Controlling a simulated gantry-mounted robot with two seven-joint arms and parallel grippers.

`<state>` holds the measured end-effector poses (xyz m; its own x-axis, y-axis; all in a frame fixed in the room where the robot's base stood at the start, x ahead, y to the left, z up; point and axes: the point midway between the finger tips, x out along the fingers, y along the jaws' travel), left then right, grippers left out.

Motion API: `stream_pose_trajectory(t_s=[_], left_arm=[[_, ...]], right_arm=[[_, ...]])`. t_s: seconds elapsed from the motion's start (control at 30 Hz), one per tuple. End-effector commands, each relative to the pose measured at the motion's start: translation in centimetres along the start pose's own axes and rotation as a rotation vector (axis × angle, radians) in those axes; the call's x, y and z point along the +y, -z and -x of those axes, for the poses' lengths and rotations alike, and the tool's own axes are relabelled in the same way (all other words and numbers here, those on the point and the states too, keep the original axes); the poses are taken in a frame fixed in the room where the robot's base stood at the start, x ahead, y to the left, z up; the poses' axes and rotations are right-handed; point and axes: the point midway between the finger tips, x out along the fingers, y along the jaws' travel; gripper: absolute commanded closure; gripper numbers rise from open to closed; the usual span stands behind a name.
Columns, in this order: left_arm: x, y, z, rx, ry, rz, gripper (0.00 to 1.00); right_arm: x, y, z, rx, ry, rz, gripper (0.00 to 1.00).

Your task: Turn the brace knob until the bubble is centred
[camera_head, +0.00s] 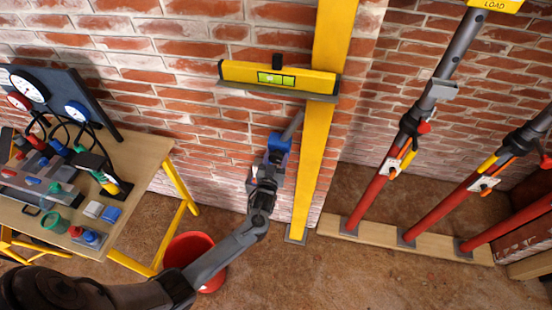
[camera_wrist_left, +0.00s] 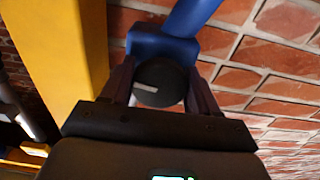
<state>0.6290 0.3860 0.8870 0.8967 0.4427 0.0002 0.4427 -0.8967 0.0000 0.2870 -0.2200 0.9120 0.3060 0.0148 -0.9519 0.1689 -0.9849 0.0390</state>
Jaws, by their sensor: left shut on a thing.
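The yellow spirit level (camera_head: 235,73) lies across the yellow post (camera_head: 315,150) on a narrow ledge, with a green vial (camera_head: 276,78) near its middle. The bubble is too small to place. The blue brace block (camera_head: 281,141) is low beside the post. In the left wrist view, the round black knob (camera_wrist_left: 160,84) with a pale mark sits in front of the blue block (camera_wrist_left: 158,43). My left gripper (camera_head: 273,160) reaches up to the block; its fingers (camera_wrist_left: 160,90) are shut on the knob, one on each side. My right gripper is not in view.
A wooden bench (camera_head: 150,155) with gauges, hoses and small parts stands at left. A red bucket (camera_head: 195,247) is on the floor below my left arm. Red props (camera_head: 372,203) stand on a wooden plank (camera_head: 375,237) at right. The brick wall is behind.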

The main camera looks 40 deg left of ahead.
Motion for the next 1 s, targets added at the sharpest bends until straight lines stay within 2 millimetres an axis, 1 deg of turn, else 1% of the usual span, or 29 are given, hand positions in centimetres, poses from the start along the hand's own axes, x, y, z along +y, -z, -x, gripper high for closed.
stream_pose_trajectory(t_s=[0.07, 0.17, 0.3, 0.43, 0.53, 0.77, 0.8, 0.93, 1.0], left_arm=[[0.0, 0.0, 0.0, 0.0, 0.0, -0.004, 0.7], [0.0, 0.2, 0.0, -0.001, 0.0, -0.055, 0.7], [-0.1, 0.2, 0.0, -0.003, 0.0, -0.211, 0.7], [-0.1, 0.1, 0.0, -0.002, 0.0, -0.33, 0.71], [-0.1, 0.0, 0.0, -0.001, 0.0, -0.367, 0.71], [-0.1, 0.0, 0.0, -0.001, 0.0, -0.369, 0.71], [-0.1, 0.0, 0.0, -0.001, 0.0, -0.368, 0.39], [-0.1, 0.0, 0.0, -0.001, 0.0, -0.368, 0.19], [-0.1, 0.0, 0.0, -0.001, 0.0, -0.367, 0.17]], right_arm=[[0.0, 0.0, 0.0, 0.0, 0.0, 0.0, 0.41], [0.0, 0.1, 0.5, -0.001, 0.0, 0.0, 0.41], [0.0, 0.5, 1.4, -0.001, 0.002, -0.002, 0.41], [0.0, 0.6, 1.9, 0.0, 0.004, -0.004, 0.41], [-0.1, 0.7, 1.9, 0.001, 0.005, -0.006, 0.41], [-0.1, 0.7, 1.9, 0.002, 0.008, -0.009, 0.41], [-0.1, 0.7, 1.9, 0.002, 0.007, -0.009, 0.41], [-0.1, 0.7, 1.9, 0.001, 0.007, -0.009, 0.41], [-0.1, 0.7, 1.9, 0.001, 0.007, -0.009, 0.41]])
